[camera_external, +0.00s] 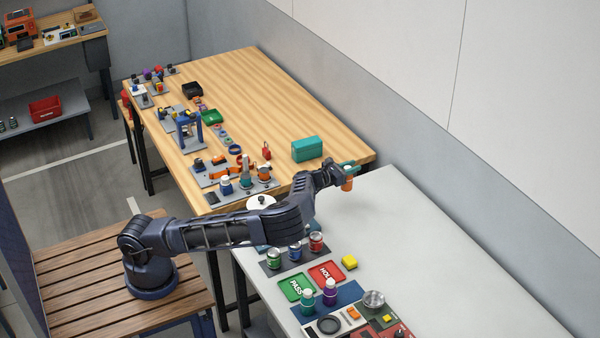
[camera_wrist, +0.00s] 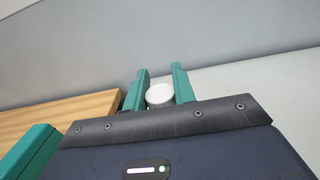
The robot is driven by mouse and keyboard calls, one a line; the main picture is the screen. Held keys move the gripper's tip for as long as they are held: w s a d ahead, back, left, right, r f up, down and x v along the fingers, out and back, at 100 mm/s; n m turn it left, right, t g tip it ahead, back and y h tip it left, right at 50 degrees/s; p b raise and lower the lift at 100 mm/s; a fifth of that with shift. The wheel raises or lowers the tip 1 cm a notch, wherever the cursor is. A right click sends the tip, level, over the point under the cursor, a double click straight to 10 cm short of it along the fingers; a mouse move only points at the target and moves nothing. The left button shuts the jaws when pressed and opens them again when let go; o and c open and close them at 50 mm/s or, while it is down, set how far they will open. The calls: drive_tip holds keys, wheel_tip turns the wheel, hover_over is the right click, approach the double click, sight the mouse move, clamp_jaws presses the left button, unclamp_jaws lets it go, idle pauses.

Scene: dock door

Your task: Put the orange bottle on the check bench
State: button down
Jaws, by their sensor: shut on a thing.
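My gripper (camera_external: 346,168) has teal fingers and is shut on the orange bottle (camera_external: 347,184). In the wrist view the bottle's round white cap (camera_wrist: 160,94) shows between the two fingers (camera_wrist: 158,88). The orange body shows below the fingers in the external view and looks upright. The bottle is at the far end of the grey-white bench (camera_external: 420,240), close to the corner of the wooden table. I take this bench, with its PASS and HOLD trays, as the check bench. I cannot tell whether the bottle's base touches it.
The wooden table (camera_external: 250,90) holds a teal case (camera_external: 307,149), a red padlock (camera_external: 266,151) and several bottles and parts. On the bench's near part are cans (camera_external: 295,251), a green PASS tray (camera_external: 290,288), a red HOLD tray (camera_external: 327,272) and a yellow block (camera_external: 349,262). Its right side is clear.

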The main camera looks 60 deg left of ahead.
wheel_tip(320, 180, up, 12)
drive_tip(key=s+d+f+n+g+y, duration=0.2)
drive_tip(key=d+f+n+y, duration=0.3)
drive_tip(key=d, duration=0.4)
drive_tip(key=s+d+f+n+g+y, duration=0.1)
drive_tip(key=d+f+n+g+y, duration=0.15)
drive_tip(key=d+y, duration=0.55)
drive_tip(key=s+d+r+n+g+y, duration=0.2)
drive_tip(key=s+d+n+g, duration=0.1)
drive_tip(key=s+d, duration=0.45)
drive_tip(key=s+d+r+n+g+y, duration=0.1)
drive_tip(key=s+d+r+n+g, duration=0.15)
drive_tip(key=s+d, duration=0.5)
drive_tip(key=s+d+r+n+g+y, duration=0.2)
drive_tip(key=s+d+r+g, duration=0.15)
drive_tip(key=s+d, duration=0.4)
wheel_tip(320, 180, down, 18)
drive_tip(key=shift+w+f+h, duration=0.2)
drive_tip(key=shift+h, duration=0.1)
drive_tip(key=shift+f, duration=0.35)
idle(0.6)
drive_tip(key=c, duration=1.1)
unclamp_jaws()
